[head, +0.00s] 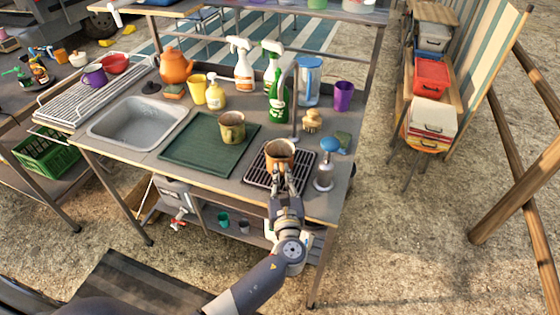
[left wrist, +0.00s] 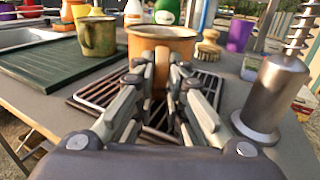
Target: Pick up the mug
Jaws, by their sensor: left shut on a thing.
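The orange-brown mug (head: 279,153) stands upright on the black slatted rack at the counter's front right. In the left wrist view the mug (left wrist: 143,43) is straight ahead, with its handle toward me. My left gripper (head: 281,178) reaches in from the front; its fingers (left wrist: 161,80) are shut on the handle. I cannot tell whether the mug's base touches the rack. An olive-green mug (head: 231,127) stands on the dark green mat to the left. My right gripper is not in view.
The slatted rack (head: 253,177) lies under the mug. A metal device with a blue knob (head: 330,146) stands close on the right. A brush (head: 312,122), purple cup (head: 343,96) and spray bottles (head: 278,103) stand behind. The green mat (head: 187,150) has free room.

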